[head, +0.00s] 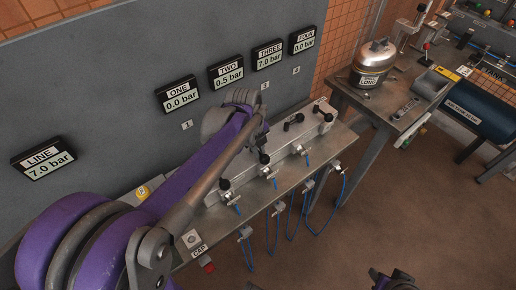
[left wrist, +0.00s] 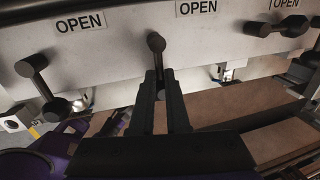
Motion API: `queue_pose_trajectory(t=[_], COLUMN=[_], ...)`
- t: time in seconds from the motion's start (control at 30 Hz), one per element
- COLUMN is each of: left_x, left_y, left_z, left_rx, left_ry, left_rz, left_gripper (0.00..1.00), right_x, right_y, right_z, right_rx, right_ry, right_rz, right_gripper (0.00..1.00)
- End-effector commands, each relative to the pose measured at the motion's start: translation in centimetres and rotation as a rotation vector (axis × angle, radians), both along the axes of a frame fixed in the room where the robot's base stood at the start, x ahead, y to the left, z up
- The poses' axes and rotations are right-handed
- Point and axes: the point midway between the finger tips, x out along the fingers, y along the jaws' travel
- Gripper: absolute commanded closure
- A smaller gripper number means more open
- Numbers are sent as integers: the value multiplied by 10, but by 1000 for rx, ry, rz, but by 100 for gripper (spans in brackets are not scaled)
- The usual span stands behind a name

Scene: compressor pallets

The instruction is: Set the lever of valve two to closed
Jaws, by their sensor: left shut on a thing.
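The valve two lever (left wrist: 157,60) is a dark bar, second from the left on the pale valve block (head: 318,124). It points about straight down in the left wrist view, below the row of OPEN labels. My left gripper (left wrist: 160,90) is shut on this lever, one finger on each side; the fingers hide its lower end. In the head view my left gripper (head: 262,152) is at the front of the block, partly hidden by my arm. The display marked TWO (head: 227,74) reads 0.5 bar. My right gripper (head: 392,279) shows only in part at the bottom edge.
A neighbouring lever (left wrist: 42,86) slants down on the left; another (left wrist: 276,27) lies about level on the right. Blue hoses (head: 290,215) hang below the steel bench. A side table with a metal tank (head: 373,62) stands at right. The floor in front is clear.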

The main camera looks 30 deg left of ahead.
Motion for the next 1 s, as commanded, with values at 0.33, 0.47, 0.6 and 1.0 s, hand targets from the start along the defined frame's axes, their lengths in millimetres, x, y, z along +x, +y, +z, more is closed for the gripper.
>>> queue_pose_trajectory(t=[0.33, 0.47, 0.6, 1.0], left_x=[-5, -4, -4, -19], left_y=[-7, -6, -5, -2], left_z=[-3, -2, 4, 76], left_rx=[-16, -14, -12, -13], left_ry=[13, 11, 11, 11], left_rz=[-8, -6, -4, -7], left_gripper=[56, 56, 56, 56], right_x=[0, 0, 0, 3], right_y=[0, 0, 0, 0], right_z=[-1, -1, 1, 10], right_rx=[0, 0, 0, 0], right_ry=[0, 0, 0, -5], right_rz=[0, 0, 0, 0], right_gripper=[56, 56, 56, 56])
